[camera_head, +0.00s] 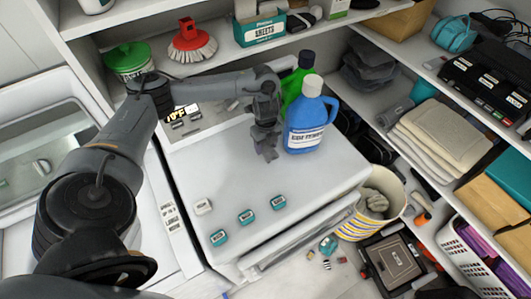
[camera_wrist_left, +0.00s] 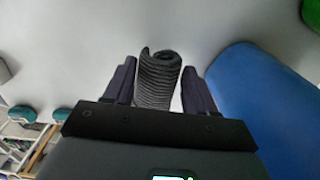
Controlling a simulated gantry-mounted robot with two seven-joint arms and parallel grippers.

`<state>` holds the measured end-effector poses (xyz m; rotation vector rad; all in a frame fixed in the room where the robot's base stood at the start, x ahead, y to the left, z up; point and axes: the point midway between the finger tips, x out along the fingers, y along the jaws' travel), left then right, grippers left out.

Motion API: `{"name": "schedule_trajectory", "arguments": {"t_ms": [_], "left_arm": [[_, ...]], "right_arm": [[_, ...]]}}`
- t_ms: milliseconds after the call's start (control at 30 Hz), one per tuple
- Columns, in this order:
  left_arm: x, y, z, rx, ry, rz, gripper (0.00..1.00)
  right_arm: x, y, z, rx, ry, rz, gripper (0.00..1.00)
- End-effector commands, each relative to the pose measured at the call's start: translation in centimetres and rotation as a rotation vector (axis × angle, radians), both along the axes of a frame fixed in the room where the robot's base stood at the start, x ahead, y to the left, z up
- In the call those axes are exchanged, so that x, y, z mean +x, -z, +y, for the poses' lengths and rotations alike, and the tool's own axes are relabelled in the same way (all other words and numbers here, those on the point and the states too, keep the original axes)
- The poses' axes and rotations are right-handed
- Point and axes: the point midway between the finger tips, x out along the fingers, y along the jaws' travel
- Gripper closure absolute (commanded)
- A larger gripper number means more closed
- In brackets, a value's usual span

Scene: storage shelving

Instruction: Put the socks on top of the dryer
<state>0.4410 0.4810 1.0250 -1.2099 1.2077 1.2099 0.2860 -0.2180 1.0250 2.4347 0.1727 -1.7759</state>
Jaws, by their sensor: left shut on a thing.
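The socks are a dark grey ribbed roll (camera_wrist_left: 157,82) in the left wrist view. My left gripper (camera_wrist_left: 158,88) is shut on the roll, with one dark finger on each side of it. In the head view my left gripper (camera_head: 267,150) points down over the back part of the white dryer top (camera_head: 225,165), left of the blue bottle. The socks are hard to tell from the dark fingers there, and I cannot tell whether they touch the top. My right gripper is not in view.
A blue jug (camera_head: 307,122) stands close right of my gripper, with a green bottle (camera_head: 299,80) behind it. Several small labelled items (camera_head: 247,217) lie along the dryer's front. A striped basket (camera_head: 375,205) stands to the right. The dryer's middle is clear.

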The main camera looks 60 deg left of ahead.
Motion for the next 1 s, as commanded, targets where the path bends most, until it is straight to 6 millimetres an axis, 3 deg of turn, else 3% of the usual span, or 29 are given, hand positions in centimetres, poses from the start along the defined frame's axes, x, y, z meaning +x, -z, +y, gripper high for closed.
{"name": "schedule_trajectory", "arguments": {"t_ms": [167, 433, 933, 967, 1000], "left_arm": [[-0.1, 0.8, 0.3, -0.001, 0.0, 0.001, 0.74], [-0.1, 3.8, 0.2, -0.002, 0.0, 0.001, 0.74], [0.0, 4.5, 0.3, 0.0, 0.0, 0.0, 0.74], [0.0, 4.4, 0.3, 0.0, 0.0, 0.0, 0.41], [0.0, 4.4, 0.3, 0.0, 0.0, 0.0, 0.35]], "right_arm": [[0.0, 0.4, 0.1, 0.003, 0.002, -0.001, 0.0], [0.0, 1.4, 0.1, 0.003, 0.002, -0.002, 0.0], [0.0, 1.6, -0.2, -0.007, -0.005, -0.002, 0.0], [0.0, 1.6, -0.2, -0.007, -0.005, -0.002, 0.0], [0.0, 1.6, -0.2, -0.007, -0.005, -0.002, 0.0]]}}
